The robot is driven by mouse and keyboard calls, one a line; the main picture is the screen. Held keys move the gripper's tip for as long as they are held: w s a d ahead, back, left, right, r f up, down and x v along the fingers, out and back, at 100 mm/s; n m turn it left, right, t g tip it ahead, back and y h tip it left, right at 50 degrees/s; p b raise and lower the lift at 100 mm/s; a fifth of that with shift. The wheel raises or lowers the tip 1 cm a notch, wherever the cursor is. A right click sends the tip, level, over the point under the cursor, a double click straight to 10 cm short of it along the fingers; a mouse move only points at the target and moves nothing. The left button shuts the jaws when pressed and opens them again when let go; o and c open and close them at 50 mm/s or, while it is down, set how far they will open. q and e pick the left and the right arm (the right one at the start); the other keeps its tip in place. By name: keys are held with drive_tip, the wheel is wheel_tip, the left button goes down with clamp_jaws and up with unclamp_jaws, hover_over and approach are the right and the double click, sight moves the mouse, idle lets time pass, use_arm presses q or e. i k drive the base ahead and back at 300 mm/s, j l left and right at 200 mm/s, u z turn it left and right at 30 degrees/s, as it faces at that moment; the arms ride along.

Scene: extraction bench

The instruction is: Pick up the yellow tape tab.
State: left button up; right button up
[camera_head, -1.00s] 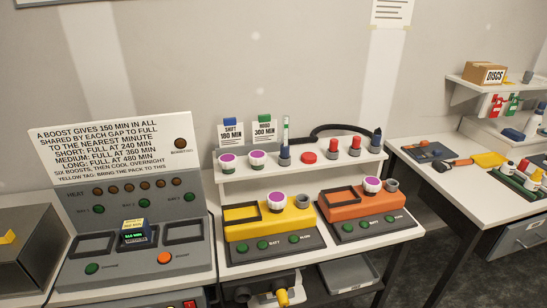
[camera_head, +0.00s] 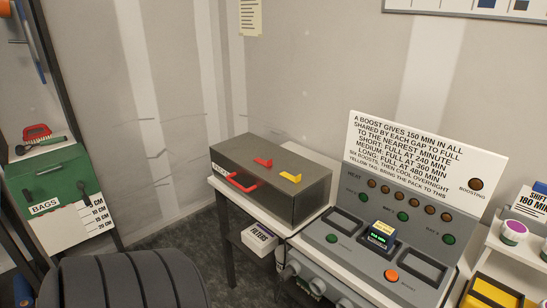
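A small yellow tab (camera_head: 290,177) sits on top of the dark grey box (camera_head: 305,201), near the box's right part. A similar red tab (camera_head: 263,162) sits beside it, to its left. Another yellow patch (camera_head: 384,228) shows on top of the small dark battery pack (camera_head: 380,239), which stands in the middle bay of the grey charger (camera_head: 320,226) and has a lit green display. Neither of my grippers is in view.
The grey box has a red handle (camera_head: 241,184) in front and stands on a white-topped table. A FILTERS box (camera_head: 259,241) is below. A green BAGS box (camera_head: 52,185) stands at left. A dark ribbed rounded object (camera_head: 130,285) fills the lower left. The BOOST sign (camera_head: 425,155) rises behind the charger.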

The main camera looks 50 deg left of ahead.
sight(296, 179)
drive_tip(key=u, duration=1.55)
drive_tip(key=z, duration=1.8)
drive_tip(key=u, duration=1.8)
